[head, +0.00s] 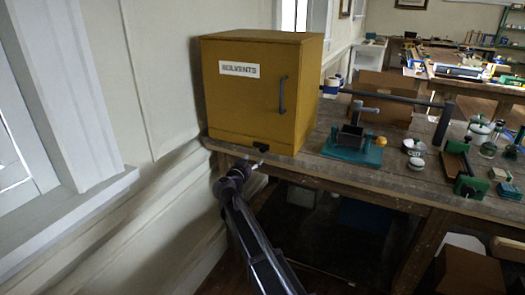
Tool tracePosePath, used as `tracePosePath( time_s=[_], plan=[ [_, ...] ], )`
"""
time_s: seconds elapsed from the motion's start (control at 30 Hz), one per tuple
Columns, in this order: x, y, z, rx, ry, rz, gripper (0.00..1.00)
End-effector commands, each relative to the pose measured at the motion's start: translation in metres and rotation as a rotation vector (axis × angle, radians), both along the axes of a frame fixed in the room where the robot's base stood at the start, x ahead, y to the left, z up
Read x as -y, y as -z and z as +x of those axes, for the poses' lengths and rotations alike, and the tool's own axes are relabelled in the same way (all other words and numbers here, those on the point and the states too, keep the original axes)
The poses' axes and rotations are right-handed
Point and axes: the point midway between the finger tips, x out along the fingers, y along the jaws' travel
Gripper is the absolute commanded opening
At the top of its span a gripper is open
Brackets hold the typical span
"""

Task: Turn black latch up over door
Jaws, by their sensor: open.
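A yellow cabinet (232,75) labelled "SOLVENTS" stands on the left end of a wooden bench. Its door (245,105) looks closed and has a dark upright handle (282,95) near its right side. A small black latch (261,147) sits at the lower front edge of the cabinet, below the door; its exact turn is too small to tell. My gripper (259,164) is open, just below the latch and in front of the bench edge. It looks empty, and I cannot tell whether it touches the latch. My arm reaches up to it from the bottom.
The wooden bench (310,165) continues right, with a teal-based vise (350,145), a dark horizontal bar (390,96), a small yellow object (381,141) and several jars and tools. A wall and window ledge (75,215) are close on the left.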

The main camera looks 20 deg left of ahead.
Motion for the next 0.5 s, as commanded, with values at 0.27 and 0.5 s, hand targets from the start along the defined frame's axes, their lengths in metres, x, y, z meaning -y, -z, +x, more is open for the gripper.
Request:
tracePosePath(
  time_s=[0.27,0.5],
  plan=[
    [0.002,0.0,0.046,0.0,0.002,0.0,0.69],
    [0.005,0.0,0.074,0.0,0.0,0.0,0.69]
  ],
)
